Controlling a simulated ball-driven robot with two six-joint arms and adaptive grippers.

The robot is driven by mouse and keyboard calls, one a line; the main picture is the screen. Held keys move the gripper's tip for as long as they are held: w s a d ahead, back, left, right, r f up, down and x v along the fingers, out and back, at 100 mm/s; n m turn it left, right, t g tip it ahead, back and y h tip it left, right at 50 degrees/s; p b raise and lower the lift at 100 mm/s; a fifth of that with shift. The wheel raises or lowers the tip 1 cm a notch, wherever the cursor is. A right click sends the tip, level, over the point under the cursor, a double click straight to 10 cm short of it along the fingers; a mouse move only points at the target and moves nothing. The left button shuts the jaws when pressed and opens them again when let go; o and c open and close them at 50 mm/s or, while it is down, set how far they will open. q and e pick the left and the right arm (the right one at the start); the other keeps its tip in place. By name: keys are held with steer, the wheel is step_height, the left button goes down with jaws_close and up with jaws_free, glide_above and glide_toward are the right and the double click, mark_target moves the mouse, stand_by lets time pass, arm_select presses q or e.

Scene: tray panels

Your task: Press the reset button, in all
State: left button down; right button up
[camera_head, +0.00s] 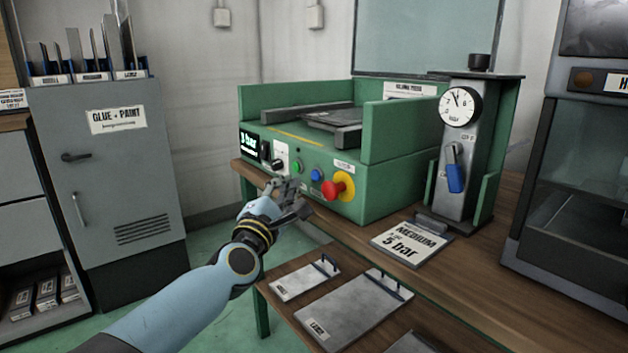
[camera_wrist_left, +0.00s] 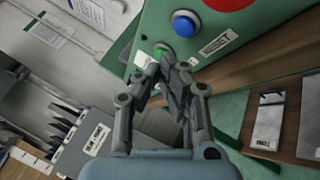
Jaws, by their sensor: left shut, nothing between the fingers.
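A green press (camera_head: 400,185) stands on the wooden bench. Its front panel has a blue button (camera_head: 316,175), a green button (camera_head: 297,166) and a red mushroom knob (camera_head: 334,189) on yellow. My right gripper is not in view.
A gauge column (camera_head: 466,150) with a blue-handled lever stands right of the press. Metal plates (camera_head: 355,305) lie on a lower shelf. A grey cabinet (camera_head: 105,165) is at left, a dark machine (camera_head: 580,170) at right.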

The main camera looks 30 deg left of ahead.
mark_target(316, 176)
arm_select(q)
steer(key=shift+w+d, duration=0.2)
steer(key=shift+w, duration=0.3)
steer(key=shift+w+d, duration=0.2)
steer(key=shift+w, duration=0.25)
stand_by(0.5)
steer(key=shift+w, duration=0.1)
steer(key=shift+w+d, duration=0.15)
steer(key=shift+w, duration=0.15)
stand_by(0.5)
